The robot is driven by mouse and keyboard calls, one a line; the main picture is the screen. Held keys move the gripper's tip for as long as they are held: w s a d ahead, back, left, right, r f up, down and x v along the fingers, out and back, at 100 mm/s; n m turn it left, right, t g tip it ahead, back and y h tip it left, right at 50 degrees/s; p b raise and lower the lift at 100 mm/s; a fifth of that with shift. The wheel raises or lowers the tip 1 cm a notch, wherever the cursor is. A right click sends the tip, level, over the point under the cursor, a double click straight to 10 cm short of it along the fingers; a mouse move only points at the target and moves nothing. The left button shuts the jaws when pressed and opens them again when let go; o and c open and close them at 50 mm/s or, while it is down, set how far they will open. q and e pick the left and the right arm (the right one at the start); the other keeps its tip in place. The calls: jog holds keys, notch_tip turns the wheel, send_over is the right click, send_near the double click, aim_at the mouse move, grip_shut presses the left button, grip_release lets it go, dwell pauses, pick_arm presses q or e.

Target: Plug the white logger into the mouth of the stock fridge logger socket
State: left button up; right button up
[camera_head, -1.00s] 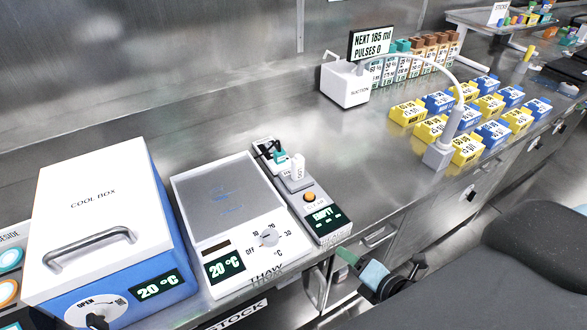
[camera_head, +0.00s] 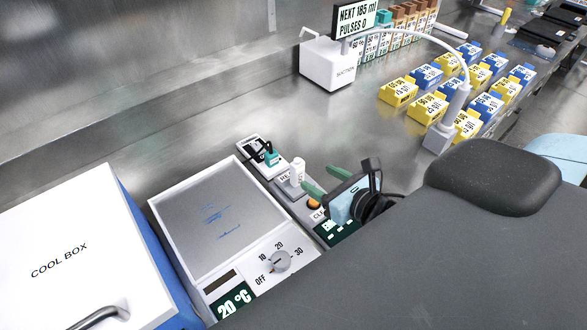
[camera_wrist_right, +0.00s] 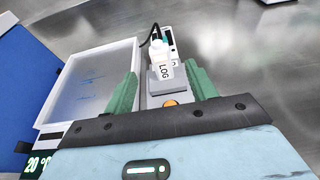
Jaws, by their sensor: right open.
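The white logger (camera_head: 297,172) stands upright in the grey reader unit (camera_head: 285,190), beside a teal plug (camera_head: 268,155) on a black cable. My right gripper (camera_head: 323,181) is open, its green fingers just to the right of the logger and above the unit. In the right wrist view the logger (camera_wrist_right: 160,62), marked LOG, lies ahead, between the lines of the open fingers (camera_wrist_right: 163,87); it is apart from them. My left gripper is not in view. I cannot make out the stock fridge logger socket in these frames.
The thaw plate (camera_head: 215,215) and the cool box (camera_head: 65,250) stand left of the reader unit. A white suction unit (camera_head: 328,65) and several blue and yellow boxes (camera_head: 398,92) stand further back. The steel counter (camera_head: 330,125) between is clear.

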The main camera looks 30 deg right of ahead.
aim_at(300, 168)
jog(key=shift+w+f, duration=0.1)
jog(key=shift+w, duration=0.5)
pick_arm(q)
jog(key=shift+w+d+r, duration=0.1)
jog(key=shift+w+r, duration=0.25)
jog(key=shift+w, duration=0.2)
pick_arm(e)
jog(key=shift+x, duration=0.8)
jog(key=x, duration=0.5)
jog(key=shift+s+a+f, duration=0.1)
jog(key=shift+f, duration=0.15)
jog(key=c, duration=1.1)
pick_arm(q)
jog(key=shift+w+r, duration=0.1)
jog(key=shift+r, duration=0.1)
pick_arm(e)
jog(key=shift+o, duration=0.2)
jog(key=shift+r, duration=0.15)
